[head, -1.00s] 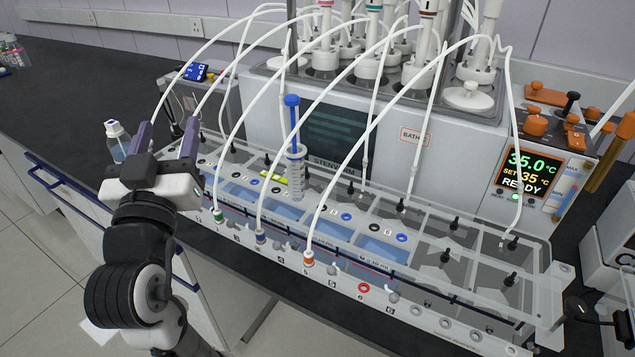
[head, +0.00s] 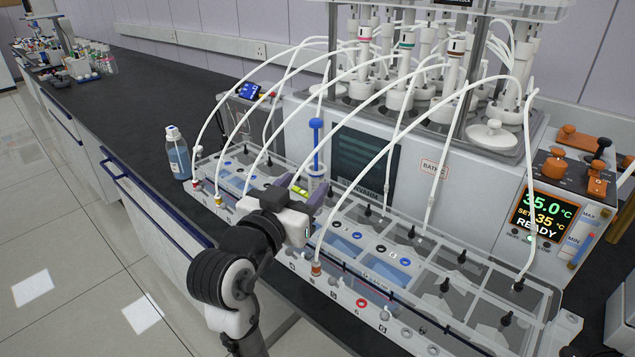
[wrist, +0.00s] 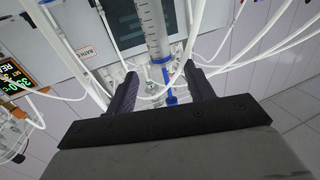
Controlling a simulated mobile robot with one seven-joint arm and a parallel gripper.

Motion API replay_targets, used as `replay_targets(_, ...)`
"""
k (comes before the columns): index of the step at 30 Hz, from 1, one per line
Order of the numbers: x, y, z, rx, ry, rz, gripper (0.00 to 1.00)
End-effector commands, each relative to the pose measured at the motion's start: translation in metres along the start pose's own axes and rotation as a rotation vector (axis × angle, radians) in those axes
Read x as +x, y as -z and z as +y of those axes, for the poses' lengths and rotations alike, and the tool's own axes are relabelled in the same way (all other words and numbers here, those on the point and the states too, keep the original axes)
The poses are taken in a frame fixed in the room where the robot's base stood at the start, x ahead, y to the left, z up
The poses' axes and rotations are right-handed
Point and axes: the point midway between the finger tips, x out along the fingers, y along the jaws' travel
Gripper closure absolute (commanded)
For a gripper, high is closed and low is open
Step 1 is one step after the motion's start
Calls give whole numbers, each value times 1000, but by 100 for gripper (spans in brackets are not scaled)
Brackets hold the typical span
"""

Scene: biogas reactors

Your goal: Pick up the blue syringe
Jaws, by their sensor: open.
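In the wrist view the graduated syringe barrel (wrist: 151,30) and blue flange lie in line with the gap between the purple fingers of my gripper (wrist: 160,73). The jaws are open, with a finger to each side and visible space beside the syringe. I cannot tell whether the syringe is fully between the fingertips in depth.
White tubes (head: 345,75) arch from the reactors to the tank rack (head: 440,285), passing close around the syringe and gripper. A bath unit (head: 470,180) stands behind. A blue-liquid bottle (head: 178,155) stands left of the rack.

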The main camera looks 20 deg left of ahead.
Motion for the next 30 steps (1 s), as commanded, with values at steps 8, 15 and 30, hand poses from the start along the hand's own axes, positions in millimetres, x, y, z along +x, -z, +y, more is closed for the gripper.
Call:
replay_targets(8,34,-1,0,0,1,-1,47)
replay_targets(15,61,-7,-2,-4,0,-4,47)
replay_targets(30,86,-11,-3,0,2,1,52)
